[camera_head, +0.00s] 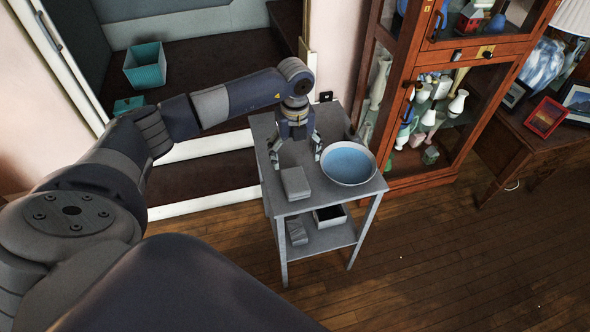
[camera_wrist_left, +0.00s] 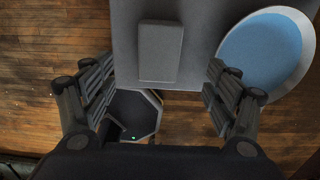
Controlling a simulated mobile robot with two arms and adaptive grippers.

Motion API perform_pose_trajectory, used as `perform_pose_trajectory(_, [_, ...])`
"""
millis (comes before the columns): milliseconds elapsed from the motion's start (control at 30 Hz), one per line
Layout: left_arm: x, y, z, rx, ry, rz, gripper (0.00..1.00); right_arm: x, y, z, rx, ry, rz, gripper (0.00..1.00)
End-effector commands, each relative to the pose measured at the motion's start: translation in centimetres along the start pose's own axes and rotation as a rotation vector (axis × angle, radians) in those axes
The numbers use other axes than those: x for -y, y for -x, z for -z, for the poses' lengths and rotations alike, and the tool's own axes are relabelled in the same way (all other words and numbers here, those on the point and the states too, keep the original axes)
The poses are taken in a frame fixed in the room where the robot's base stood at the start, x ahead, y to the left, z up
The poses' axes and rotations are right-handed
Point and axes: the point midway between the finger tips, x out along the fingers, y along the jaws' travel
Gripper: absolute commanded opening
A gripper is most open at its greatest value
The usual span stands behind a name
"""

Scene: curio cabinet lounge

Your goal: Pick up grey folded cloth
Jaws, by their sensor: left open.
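A grey folded cloth (camera_head: 296,183), a flat block shape, lies on the top of a small grey side table (camera_head: 345,188) near its front edge. It also shows in the left wrist view (camera_wrist_left: 160,52), near the table edge. My left gripper (camera_head: 297,153) is above the tabletop with its fingers pointing down, spread apart and empty. In the left wrist view its fingers (camera_wrist_left: 160,88) stand to either side of the cloth's line, apart from it. My right gripper is not in view.
A round bowl (camera_head: 348,163), blue inside, stands right of the cloth, close to the right finger. A glass-doored cabinet (camera_head: 432,172) stands to the right. Wooden floor in front is clear.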

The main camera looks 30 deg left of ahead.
Motion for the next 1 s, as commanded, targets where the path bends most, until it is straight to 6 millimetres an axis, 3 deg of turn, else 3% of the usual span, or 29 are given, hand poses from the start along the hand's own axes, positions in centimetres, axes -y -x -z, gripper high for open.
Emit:
perform_pose_trajectory(333, [-0.1,-4.8,0.1,0.0,0.0,-0.003,0.8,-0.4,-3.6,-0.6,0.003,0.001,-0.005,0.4])
perform_pose_trajectory(633, [-0.1,-6.5,0.3,-0.001,-0.002,-0.002,0.8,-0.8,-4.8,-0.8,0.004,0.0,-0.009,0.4])
perform_pose_trajectory(1000, [-0.1,-10.8,0.6,-0.002,-0.002,0.0,0.8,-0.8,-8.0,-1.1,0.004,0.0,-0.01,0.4])
